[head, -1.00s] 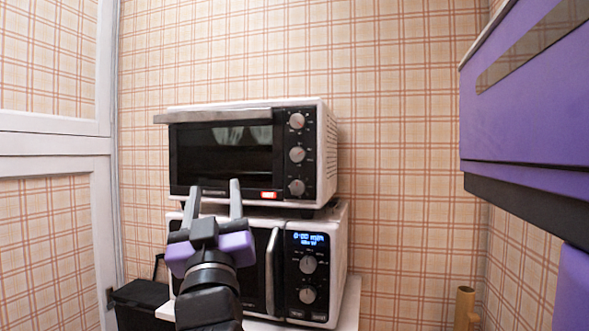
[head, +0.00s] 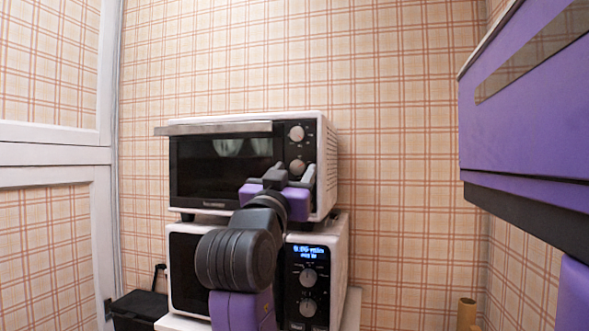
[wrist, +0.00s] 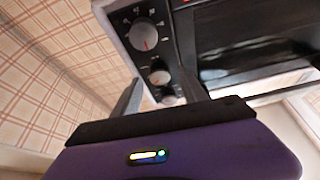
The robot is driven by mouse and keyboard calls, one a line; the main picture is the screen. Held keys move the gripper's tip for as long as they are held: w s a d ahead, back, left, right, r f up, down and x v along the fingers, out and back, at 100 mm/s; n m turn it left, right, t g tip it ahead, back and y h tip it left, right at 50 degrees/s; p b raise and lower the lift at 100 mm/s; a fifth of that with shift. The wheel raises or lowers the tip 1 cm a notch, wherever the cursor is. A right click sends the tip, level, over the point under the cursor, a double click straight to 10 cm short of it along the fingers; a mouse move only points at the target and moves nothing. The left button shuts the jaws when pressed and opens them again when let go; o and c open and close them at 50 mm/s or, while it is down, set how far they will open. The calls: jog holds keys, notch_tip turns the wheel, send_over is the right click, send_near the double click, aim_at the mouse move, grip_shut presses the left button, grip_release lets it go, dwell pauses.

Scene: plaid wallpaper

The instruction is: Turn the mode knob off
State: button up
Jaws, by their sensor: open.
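A white and black toaster oven (head: 222,168) stands on top of a microwave. Its control panel on the right carries grey knobs in a column. The top knob (head: 297,133) and middle knob (head: 297,166) show in the head view. The bottom one is hidden behind my gripper (head: 290,174), and I cannot read which knob is the mode knob. In the wrist view, the bottom knob (wrist: 143,35) looks large and close, with the other knobs beyond it. My gripper (wrist: 160,88) is open and empty, its fingers pointing at the panel, apart from the large knob.
The microwave (head: 187,268) below has a lit blue display and two knobs; my arm covers its middle. A purple cabinet (head: 525,110) juts in at upper right. A black bin (head: 138,308) stands at lower left. A tan cylinder (head: 466,314) stands at lower right.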

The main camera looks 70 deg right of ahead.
jog(key=shift+d+r, duration=0.15)
jog(key=shift+d, duration=0.25)
grip_shut()
